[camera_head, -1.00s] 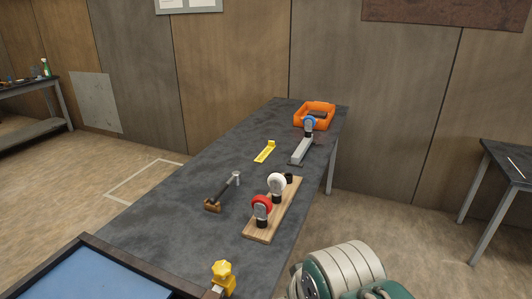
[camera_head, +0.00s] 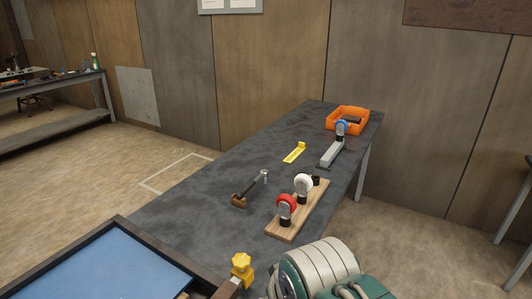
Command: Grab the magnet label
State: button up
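I cannot tell for sure which thing is the magnet label. A yellow L-shaped piece (camera_head: 294,153) lies flat on the dark table (camera_head: 215,205), with a short raised end at its far side. A red round-headed piece (camera_head: 286,209) and a white round-headed piece (camera_head: 303,187) stand on a wooden board (camera_head: 290,228) nearer me. Part of my green and white arm shows at the bottom, but my gripper is outside the frame.
A hammer (camera_head: 249,189) lies left of the board. An orange bin (camera_head: 347,119) with a dark item stands at the table's far end. A blue-bottomed, dark-framed tray (camera_head: 110,268) and a yellow knob (camera_head: 242,268) are at the near edge. The table's left side is clear.

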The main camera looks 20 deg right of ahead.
aim_at(288, 160)
jog(key=i+l+u, duration=0.2)
jog(key=l+u, duration=0.25)
jog(key=l, duration=0.15)
jog(key=i+l+u, duration=0.2)
jog(key=l, duration=0.15)
jog(key=l+u, duration=0.2)
jog(key=i+l+u, duration=0.15)
jog(key=l, duration=0.95)
jog(key=i+l+u, duration=0.2)
jog(key=l, duration=3)
